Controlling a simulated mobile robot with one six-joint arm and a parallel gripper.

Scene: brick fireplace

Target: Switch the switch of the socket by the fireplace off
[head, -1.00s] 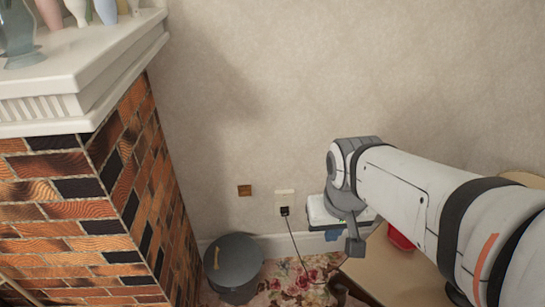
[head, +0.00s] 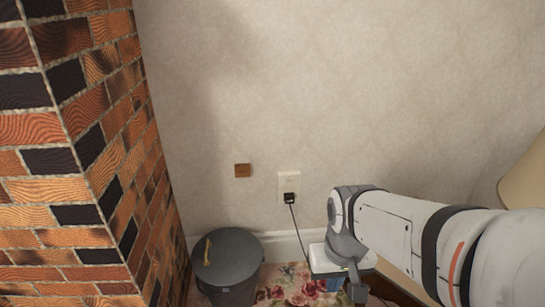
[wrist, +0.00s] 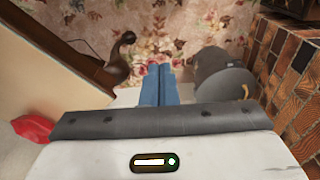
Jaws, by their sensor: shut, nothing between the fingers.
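The white socket (head: 289,182) is on the wall to the right of the brick fireplace (head: 75,160). A black plug (head: 290,198) with a dark cord sits in its lower part. The switch on the socket is too small to make out. A small brown plate (head: 243,170) is on the wall left of the socket. My gripper is below and to the right of the socket in the head view, apart from it. Its blue fingers (wrist: 160,72) are together, empty, and point down toward the floor in the wrist view.
A grey lidded bin (head: 228,262) stands on the floor below the socket, beside the fireplace; it also shows in the wrist view (wrist: 225,80). A floral rug (head: 290,283) lies on the floor. A lampshade (head: 522,172) is at the far right. A red object (wrist: 33,128) is at left.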

